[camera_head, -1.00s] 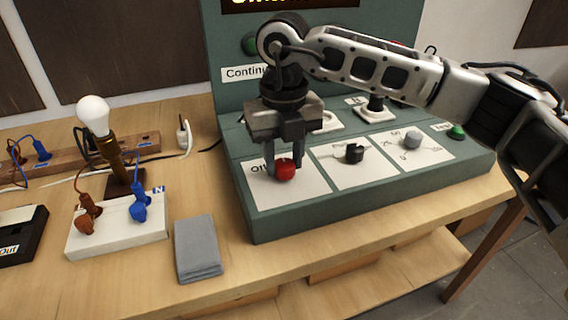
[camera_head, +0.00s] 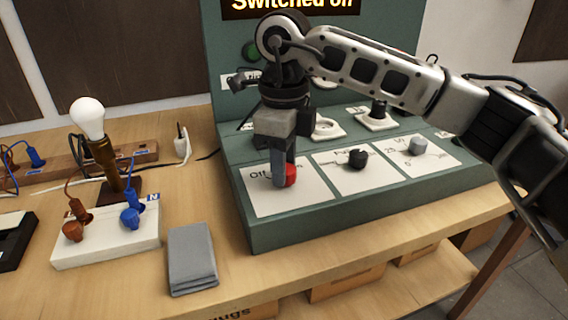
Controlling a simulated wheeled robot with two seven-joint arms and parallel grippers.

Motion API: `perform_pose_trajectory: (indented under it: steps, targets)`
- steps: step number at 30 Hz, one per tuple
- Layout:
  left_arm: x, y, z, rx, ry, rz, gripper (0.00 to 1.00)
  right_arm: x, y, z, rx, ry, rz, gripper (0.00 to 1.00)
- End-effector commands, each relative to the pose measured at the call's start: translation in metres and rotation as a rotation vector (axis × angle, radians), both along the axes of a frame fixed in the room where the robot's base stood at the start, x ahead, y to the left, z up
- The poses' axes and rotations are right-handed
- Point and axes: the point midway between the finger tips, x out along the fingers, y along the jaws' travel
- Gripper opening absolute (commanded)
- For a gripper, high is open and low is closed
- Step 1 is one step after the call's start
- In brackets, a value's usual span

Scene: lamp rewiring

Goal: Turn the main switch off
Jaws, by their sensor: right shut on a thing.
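The main switch is a red knob (camera_head: 291,175) on a white plate (camera_head: 262,201) at the left of the green control panel (camera_head: 300,232). My right gripper (camera_head: 283,182) points down over it, shut on the red knob, and its fingers hide the knob's left part. The word "Off" shows on the plate beside the fingers; the other label is mostly hidden. The display (camera_head: 290,6) at the top of the panel reads "Switched off". My left gripper is not in view.
On the table at left are a bulb lamp (camera_head: 89,118), a white terminal block (camera_head: 105,246) with red and blue plugs, and a folded grey cloth (camera_head: 191,258).

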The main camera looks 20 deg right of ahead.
Motion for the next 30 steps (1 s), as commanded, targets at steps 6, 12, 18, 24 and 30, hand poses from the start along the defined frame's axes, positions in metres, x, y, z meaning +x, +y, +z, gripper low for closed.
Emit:
perform_pose_trajectory:
  steps: [6,12,18,24,30]
  targets:
    - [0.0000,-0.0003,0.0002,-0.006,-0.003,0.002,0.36,0.0009,0.0002,0.0022,0.003,-0.006,0.092,0.11]
    - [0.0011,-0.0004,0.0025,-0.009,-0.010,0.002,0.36,0.0009,0.0002,0.0027,0.004,-0.007,0.131,0.11]
    - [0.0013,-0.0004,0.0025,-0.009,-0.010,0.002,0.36,0.0010,0.0003,0.0031,0.003,-0.007,0.141,0.11]
    - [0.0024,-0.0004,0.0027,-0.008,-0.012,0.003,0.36,0.0010,0.0002,0.0032,0.003,-0.007,0.141,0.11]
    - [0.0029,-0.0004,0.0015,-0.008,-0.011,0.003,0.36,0.0008,0.0002,0.0026,0.003,-0.007,0.140,0.55]
